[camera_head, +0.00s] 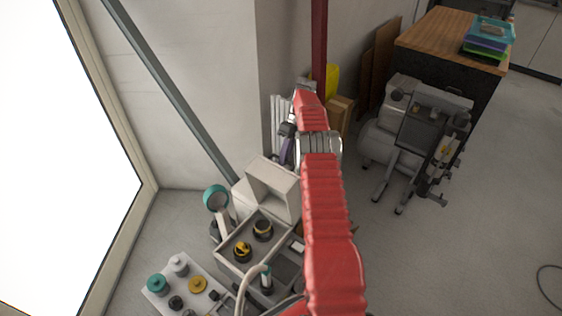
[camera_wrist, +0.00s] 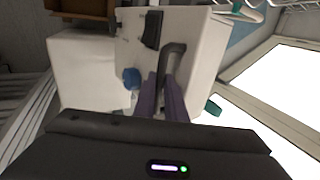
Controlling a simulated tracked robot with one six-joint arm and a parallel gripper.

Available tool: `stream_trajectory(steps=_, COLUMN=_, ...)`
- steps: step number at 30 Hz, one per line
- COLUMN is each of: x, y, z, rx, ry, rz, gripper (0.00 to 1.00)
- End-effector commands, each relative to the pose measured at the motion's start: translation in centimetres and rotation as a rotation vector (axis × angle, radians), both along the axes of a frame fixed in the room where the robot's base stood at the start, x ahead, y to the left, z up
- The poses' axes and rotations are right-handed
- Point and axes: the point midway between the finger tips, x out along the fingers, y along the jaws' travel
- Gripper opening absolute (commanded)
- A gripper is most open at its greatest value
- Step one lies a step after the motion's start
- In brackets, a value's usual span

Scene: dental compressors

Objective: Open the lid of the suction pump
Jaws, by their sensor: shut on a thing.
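The suction pump appears to be the off-white unit (camera_head: 246,190) left of my arm in the head view. A hollow in its upper part faces the front, and I cannot tell how far its lid stands open. In the wrist view a white panel (camera_wrist: 198,60) of it fills the middle, with a dark grey bent handle (camera_wrist: 174,48) on it. My gripper (camera_wrist: 164,88) has its purple fingers shut on this handle. In the head view my gripper (camera_head: 286,148) is above and behind the unit, partly hidden by my red arm.
A grey tray box with knobs (camera_head: 236,262) and a pale panel with teal and yellow knobs (camera_head: 172,284) lie in front. A teal-headed part (camera_head: 215,198) stands left. A grey compressor (camera_head: 410,135) and a wooden-topped cabinet (camera_head: 440,35) stand right.

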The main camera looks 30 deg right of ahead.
Motion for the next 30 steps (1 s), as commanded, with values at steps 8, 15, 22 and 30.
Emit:
stream_trajectory(steps=8, x=-0.01, y=-0.55, z=-1.05, rx=0.004, ry=0.012, rz=-0.002, gripper=0.0)
stream_trajectory(steps=15, x=0.0, y=-0.71, z=-1.14, rx=0.006, ry=0.013, rz=-0.001, gripper=0.0)
stream_trajectory(steps=22, x=-0.04, y=-0.72, z=-1.2, rx=0.007, ry=0.014, rz=-0.002, gripper=0.0)
stream_trajectory(steps=30, x=0.03, y=-0.84, z=-0.87, rx=0.005, ry=0.009, rz=-0.003, gripper=0.26)
